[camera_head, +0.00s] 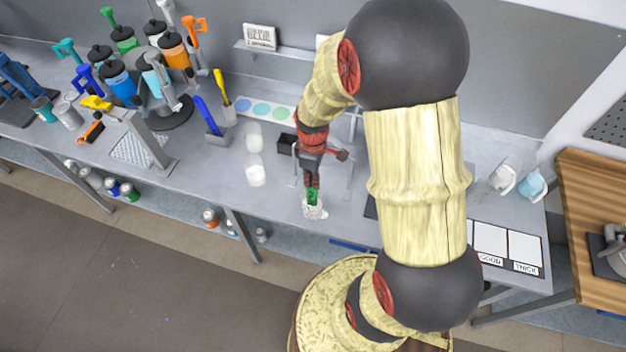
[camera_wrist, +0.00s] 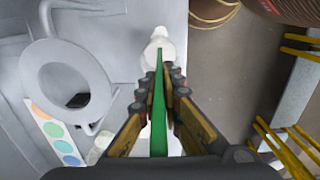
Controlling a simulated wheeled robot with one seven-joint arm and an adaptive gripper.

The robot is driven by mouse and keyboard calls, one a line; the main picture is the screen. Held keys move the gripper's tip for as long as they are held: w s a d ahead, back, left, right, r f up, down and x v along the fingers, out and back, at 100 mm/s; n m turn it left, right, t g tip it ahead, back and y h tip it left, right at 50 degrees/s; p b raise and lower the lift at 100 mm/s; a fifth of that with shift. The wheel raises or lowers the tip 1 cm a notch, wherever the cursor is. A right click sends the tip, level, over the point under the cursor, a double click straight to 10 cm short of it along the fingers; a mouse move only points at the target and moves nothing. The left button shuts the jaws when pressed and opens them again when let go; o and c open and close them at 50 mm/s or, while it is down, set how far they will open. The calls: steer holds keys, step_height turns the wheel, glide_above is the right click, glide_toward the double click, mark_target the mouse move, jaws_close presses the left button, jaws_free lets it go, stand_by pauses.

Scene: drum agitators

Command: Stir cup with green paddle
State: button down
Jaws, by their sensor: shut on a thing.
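My gripper (camera_head: 311,178) points down over the table in the head view and is shut on the green paddle (camera_head: 313,197). In the wrist view my gripper (camera_wrist: 163,84) has its fingers on both sides of the green paddle (camera_wrist: 159,115). A whitish cup (camera_head: 314,210) stands directly below, near the table's front edge. The paddle's lower end is at the cup's mouth in the head view. Whether its tip is inside the cup is hard to tell. Part of a white vessel, probably this cup (camera_wrist: 160,45), shows beyond the fingertips in the wrist view.
Two pale containers (camera_head: 255,172) stand left of the cup. A blue paddle (camera_head: 207,115) and a yellow paddle (camera_head: 221,86) stand in holders farther left. A carousel of bottles (camera_head: 150,75) is at the back left. White cards (camera_head: 490,240) lie at the right. My arm hides the table's middle right.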

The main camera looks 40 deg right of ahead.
steer(key=shift+r+p, duration=3.65)
steer(key=shift+r, duration=2)
